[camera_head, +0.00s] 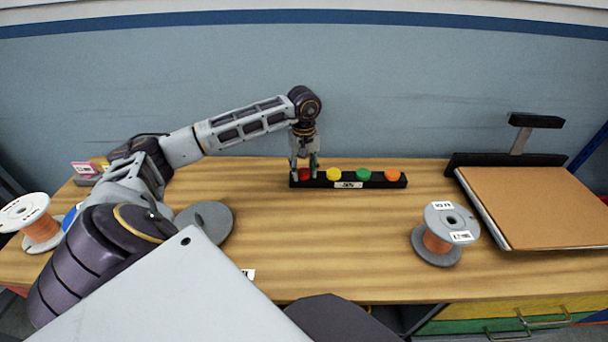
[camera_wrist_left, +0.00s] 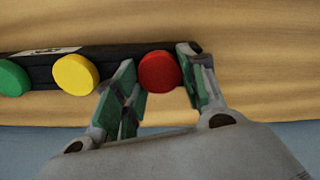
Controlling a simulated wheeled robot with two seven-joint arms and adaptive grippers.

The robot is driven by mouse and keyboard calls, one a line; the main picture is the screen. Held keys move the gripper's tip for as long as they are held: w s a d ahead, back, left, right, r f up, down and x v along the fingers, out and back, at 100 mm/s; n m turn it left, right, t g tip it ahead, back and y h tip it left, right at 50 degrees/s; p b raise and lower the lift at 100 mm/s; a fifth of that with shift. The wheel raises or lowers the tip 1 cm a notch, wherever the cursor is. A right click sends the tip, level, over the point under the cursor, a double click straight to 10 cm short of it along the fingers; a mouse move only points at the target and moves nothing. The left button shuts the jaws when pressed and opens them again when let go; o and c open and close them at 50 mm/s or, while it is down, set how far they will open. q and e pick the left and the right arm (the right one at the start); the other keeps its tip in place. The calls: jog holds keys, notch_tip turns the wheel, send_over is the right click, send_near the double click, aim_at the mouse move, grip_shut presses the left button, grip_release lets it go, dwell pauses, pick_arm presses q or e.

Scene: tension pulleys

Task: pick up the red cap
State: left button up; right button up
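The red cap (camera_head: 305,175) sits at the left end of a black rack (camera_head: 377,181) on the wooden table, in the head view. My left gripper (camera_head: 304,172) points down over that end of the rack, with its fingers on either side of the red cap. In the left wrist view the red cap (camera_wrist_left: 159,70) lies between the two open fingers (camera_wrist_left: 160,88). A gap shows between the cap and the right finger; the left finger is close to the cap, and I cannot tell if it touches. My right gripper is not in view.
Yellow (camera_head: 334,174), green (camera_head: 363,174) and orange (camera_head: 392,175) caps share the rack. A spool (camera_head: 437,240) stands at right, near a brown board (camera_head: 540,205) with a black stand. Another spool (camera_head: 40,230) stands at far left. The middle of the table is clear.

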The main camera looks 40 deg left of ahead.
aim_at(304, 171)
pick_arm(q)
jog(key=shift+c, duration=0.9)
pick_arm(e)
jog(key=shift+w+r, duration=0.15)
pick_arm(q)
jog(key=shift+r, duration=0.8)
notch_tip(304, 171, up, 8)
jog(key=p, duration=0.1)
jog(key=shift+r, duration=0.2)
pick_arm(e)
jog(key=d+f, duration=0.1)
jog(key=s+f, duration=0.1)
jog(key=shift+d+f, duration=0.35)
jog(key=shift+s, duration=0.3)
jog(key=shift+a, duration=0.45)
